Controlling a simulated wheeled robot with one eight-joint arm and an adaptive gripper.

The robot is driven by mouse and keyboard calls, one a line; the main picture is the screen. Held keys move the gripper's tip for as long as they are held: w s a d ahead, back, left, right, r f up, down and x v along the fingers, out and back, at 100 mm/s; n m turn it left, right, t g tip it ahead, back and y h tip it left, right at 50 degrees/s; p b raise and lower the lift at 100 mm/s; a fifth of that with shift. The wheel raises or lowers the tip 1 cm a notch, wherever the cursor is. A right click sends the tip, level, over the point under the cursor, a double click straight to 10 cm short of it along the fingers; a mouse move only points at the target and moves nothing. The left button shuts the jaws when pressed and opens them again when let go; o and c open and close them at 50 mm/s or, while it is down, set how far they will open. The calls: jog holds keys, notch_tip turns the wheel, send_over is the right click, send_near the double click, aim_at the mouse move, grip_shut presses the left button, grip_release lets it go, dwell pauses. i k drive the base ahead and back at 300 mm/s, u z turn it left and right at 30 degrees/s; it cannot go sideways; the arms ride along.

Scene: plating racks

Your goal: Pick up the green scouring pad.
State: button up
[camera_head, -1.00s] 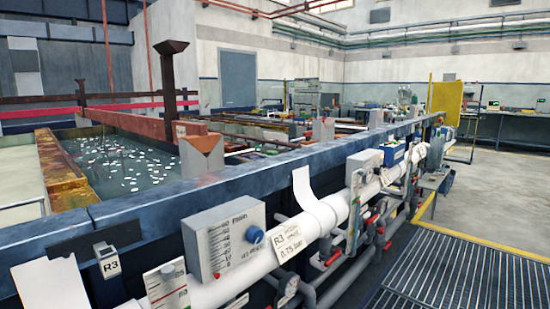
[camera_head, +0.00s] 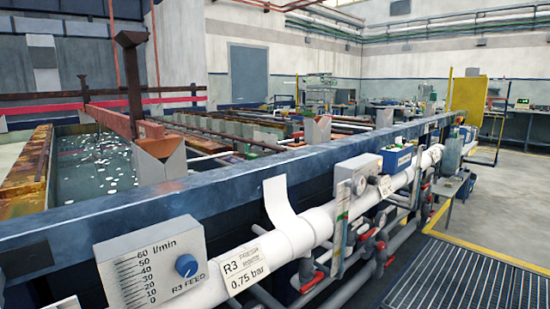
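I do not see a green scouring pad that I can make out in the head view. My gripper is not in this view either, so whether it is open or shut does not show.
A long plating tank with a dark blue rim (camera_head: 190,194) runs from front left to back right. A flow meter box (camera_head: 152,268) and a white pipe (camera_head: 290,238) line its side. A metal grating (camera_head: 475,277) and clear floor (camera_head: 505,208) lie at right, with a yellow guard (camera_head: 467,97) behind.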

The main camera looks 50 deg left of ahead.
aim_at(250, 157)
jog(key=u, duration=0.05)
jog(key=i, duration=1.2)
jog(key=u, duration=2.55)
